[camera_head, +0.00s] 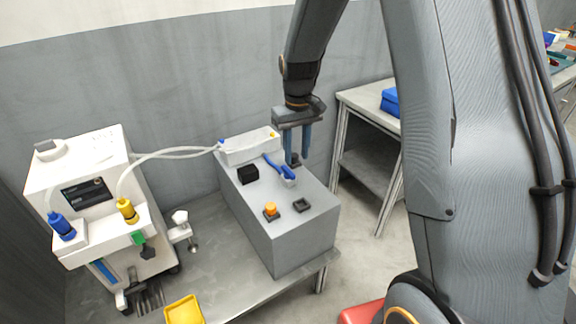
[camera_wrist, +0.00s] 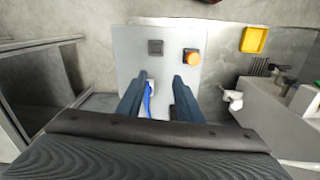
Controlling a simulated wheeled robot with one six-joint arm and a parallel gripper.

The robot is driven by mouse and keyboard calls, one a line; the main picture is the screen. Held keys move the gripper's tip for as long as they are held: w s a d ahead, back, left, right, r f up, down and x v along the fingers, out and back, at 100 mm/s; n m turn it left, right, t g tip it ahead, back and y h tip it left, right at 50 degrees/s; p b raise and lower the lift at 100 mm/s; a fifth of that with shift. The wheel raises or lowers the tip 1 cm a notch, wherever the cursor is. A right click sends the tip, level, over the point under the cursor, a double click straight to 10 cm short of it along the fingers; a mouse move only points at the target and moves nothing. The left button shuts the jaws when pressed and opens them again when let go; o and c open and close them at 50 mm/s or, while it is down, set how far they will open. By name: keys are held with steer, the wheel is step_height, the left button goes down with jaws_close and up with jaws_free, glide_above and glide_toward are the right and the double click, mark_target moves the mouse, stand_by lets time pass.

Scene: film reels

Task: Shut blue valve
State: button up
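A blue lever handle (camera_head: 285,172), which looks like the blue valve, sits on a small light base on top of the grey box (camera_head: 300,240). In the head view it slants from upper left to lower right. My gripper (camera_head: 298,160) points down just behind and to the right of the handle. In the wrist view its two fingers (camera_wrist: 159,80) are apart with nothing held. Part of the blue handle (camera_wrist: 149,100) shows in the gap, close to the left finger; the rest is hidden. I cannot tell whether finger and handle touch.
The grey box also carries an orange button (camera_head: 271,209), a dark square socket (camera_head: 301,205), a black block (camera_head: 248,174) and a white housing (camera_head: 249,147) with hoses. A white machine (camera_head: 90,190) with blue and yellow fittings stands left. A yellow tray (camera_head: 185,310) lies in front.

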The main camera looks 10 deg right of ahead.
steer(key=n, duration=0.1)
glide_toward(288, 170)
steer(key=shift+s, duration=0.2)
steer(key=shift+w+f+p, duration=0.2)
steer(key=shift+f+p, duration=0.7)
steer(key=shift+f, duration=3.15)
jaws_close()
